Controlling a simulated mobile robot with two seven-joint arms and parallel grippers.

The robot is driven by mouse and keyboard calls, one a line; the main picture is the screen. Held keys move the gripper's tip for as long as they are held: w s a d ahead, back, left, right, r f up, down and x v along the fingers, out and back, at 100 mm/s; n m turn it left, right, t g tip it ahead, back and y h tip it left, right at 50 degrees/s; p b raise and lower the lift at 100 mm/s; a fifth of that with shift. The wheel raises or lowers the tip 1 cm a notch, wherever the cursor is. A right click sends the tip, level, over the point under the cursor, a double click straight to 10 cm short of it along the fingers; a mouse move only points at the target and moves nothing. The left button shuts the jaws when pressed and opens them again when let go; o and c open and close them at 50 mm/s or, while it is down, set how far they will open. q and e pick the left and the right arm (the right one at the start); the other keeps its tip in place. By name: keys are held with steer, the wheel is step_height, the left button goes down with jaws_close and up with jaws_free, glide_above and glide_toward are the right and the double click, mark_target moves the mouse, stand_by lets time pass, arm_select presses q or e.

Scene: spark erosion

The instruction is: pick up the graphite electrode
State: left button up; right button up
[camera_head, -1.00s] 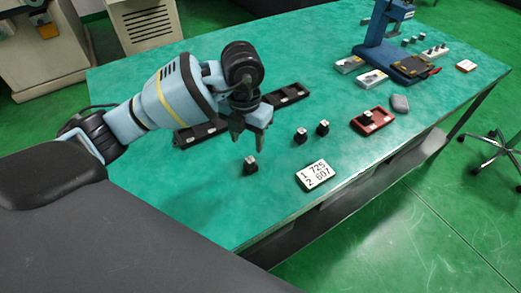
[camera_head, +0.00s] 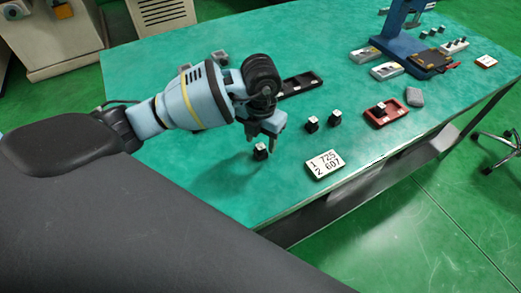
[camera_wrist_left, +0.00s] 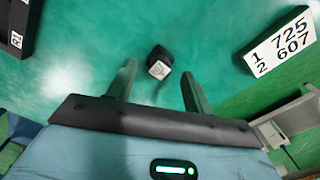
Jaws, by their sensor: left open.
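A small black graphite electrode with a pale square top (camera_head: 260,152) stands on the green table just below my left gripper (camera_head: 263,137). In the left wrist view the electrode (camera_wrist_left: 159,62) lies ahead of and roughly between the two open fingertips (camera_wrist_left: 159,76), with nothing held. I cannot tell the exact height of the fingertips above it. Two similar black blocks with pale tops, one (camera_head: 312,125) and another (camera_head: 335,118), stand to the right. My right gripper is not in view.
A white number plate (camera_head: 324,164) lies right of the electrode near the table's front edge. A red tray (camera_head: 385,113) holds another block, with a grey lump (camera_head: 415,96) beside it. A black rack (camera_head: 300,85) lies behind my arm. A blue stand (camera_head: 398,35) is at the back right.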

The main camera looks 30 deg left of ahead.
arm_select(q)
steer(key=shift+f, duration=0.95)
steer(key=c, duration=1.1)
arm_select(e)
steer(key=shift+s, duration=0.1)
arm_select(q)
steer(key=shift+r, duration=0.1)
steer(key=shift+r, duration=0.4)
steer(key=r, duration=0.2)
steer(key=shift+d+r, duration=0.2)
steer(key=shift+r, duration=0.2)
steer(key=w+d+b, duration=0.1)
steer(key=d, duration=0.3)
steer(key=w+d, duration=0.2)
steer(key=d, duration=0.3)
steer(key=w+d+r+b, duration=0.1)
steer(key=w+d, duration=0.1)
steer(key=d, duration=0.2)
steer(key=shift+w+d+b, duration=0.15)
steer(key=shift+b, duration=0.15)
steer(key=shift+w+d+r, duration=0.15)
steer(key=shift+w+d, duration=0.1)
steer(key=shift+d, duration=0.35)
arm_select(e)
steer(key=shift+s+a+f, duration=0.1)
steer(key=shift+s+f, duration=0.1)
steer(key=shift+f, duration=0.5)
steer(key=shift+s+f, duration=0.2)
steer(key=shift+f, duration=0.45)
